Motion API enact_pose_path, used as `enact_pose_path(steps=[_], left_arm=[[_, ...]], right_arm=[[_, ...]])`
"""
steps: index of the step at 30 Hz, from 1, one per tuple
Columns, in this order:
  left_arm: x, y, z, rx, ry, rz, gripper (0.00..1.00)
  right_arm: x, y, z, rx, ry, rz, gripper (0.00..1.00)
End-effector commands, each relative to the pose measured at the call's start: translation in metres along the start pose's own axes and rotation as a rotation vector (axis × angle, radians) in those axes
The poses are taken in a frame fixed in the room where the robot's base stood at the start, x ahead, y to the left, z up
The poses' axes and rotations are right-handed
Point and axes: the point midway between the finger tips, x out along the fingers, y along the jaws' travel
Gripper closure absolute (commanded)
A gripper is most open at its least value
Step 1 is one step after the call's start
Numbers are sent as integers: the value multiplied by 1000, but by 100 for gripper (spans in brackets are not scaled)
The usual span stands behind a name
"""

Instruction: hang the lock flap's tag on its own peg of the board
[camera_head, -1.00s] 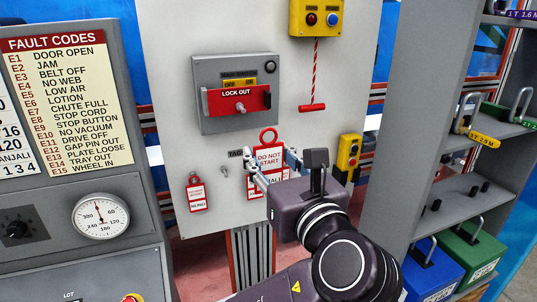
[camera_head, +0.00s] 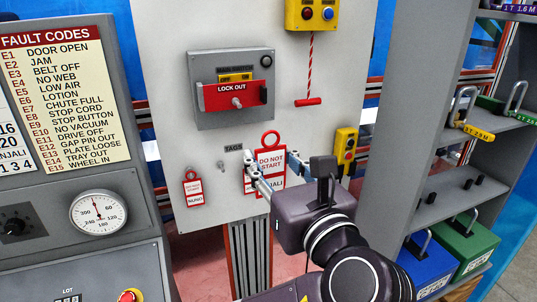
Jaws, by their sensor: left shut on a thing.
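My left gripper (camera_head: 264,181) is shut on a white, red-edged DO NOT START tag (camera_head: 270,160) with a red loop on top. The tag is upright in front of the board (camera_head: 290,100), below the switch box. A bare peg (camera_head: 222,166) sticks out to its left, under the TAGS label (camera_head: 234,148). A smaller tag (camera_head: 194,191) hangs further left. Another red-edged tag (camera_head: 247,183) is mostly hidden behind the held tag and gripper. The red LOCK OUT flap (camera_head: 215,98) is on the grey switch box (camera_head: 200,70). My right gripper is not in view.
A yellow button box (camera_head: 345,150) is close right of the held tag. A red pull handle (camera_head: 308,102) hangs above it on a cord. A grey console (camera_head: 80,205) stands left, and a shelf (camera_head: 455,205) with shackles and blocks stands right.

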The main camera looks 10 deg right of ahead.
Motion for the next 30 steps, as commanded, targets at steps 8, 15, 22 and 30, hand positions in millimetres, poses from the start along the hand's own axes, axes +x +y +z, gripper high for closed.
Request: enact_pose_path(steps=[8, 15, 22, 30], left_arm=[[-12, -1, 1, -1, 0, -2, 78], [-22, -1, 1, -1, -1, -2, 78], [-30, 0, 1, -1, -1, -1, 78], [-33, 0, 0, -1, 0, -1, 78]], right_arm=[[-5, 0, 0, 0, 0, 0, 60], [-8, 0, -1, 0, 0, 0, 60], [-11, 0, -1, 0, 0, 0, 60], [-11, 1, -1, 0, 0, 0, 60]])
